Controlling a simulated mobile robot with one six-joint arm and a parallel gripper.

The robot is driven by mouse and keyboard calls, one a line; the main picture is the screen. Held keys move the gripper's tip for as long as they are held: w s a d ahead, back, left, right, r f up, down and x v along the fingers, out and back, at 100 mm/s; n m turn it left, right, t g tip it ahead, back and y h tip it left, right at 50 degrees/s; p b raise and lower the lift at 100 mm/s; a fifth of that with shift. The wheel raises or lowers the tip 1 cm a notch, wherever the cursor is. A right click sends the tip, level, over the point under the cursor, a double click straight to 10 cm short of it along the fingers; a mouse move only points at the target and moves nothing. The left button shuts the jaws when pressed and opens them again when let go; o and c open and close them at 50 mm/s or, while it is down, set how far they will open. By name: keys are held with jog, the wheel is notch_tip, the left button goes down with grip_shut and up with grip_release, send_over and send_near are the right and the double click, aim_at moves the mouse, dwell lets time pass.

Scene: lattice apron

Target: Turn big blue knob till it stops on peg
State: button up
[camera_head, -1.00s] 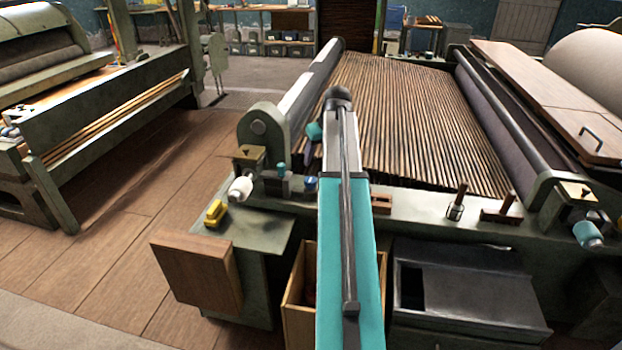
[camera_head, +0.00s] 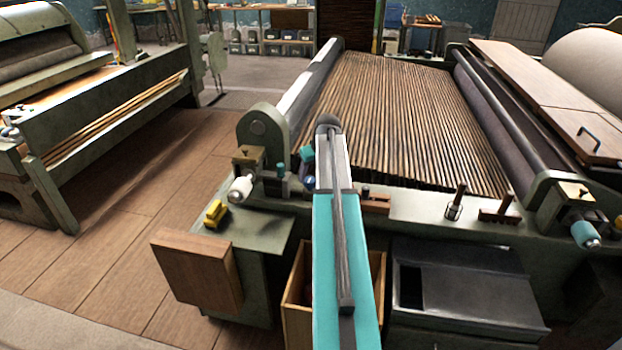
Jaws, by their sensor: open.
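A blue knob (camera_head: 309,183) sits on the front rail of the loom-like machine, just left of my arm. It is small in the picture, and I cannot make out a peg or stop beside it. A smaller teal-topped knob (camera_head: 281,168) stands to its left on a dark block. My gripper (camera_head: 304,170) is at the far end of my arm, pointing down just above the blue knob and apparently apart from it. My arm hides part of it, and its jaws are open and show nothing held.
A white roller-shaped handle (camera_head: 241,188) and a yellow block (camera_head: 215,213) lie left of the knob. A teal-ended handle (camera_head: 586,233) is at far right. Slats (camera_head: 400,110) fill the machine behind.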

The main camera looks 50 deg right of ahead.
aim_at(310, 180)
jog(key=shift+x, duration=1.85)
jog(key=shift+c, duration=0.3)
jog(key=c, duration=1)
jog(key=shift+o, duration=0.2)
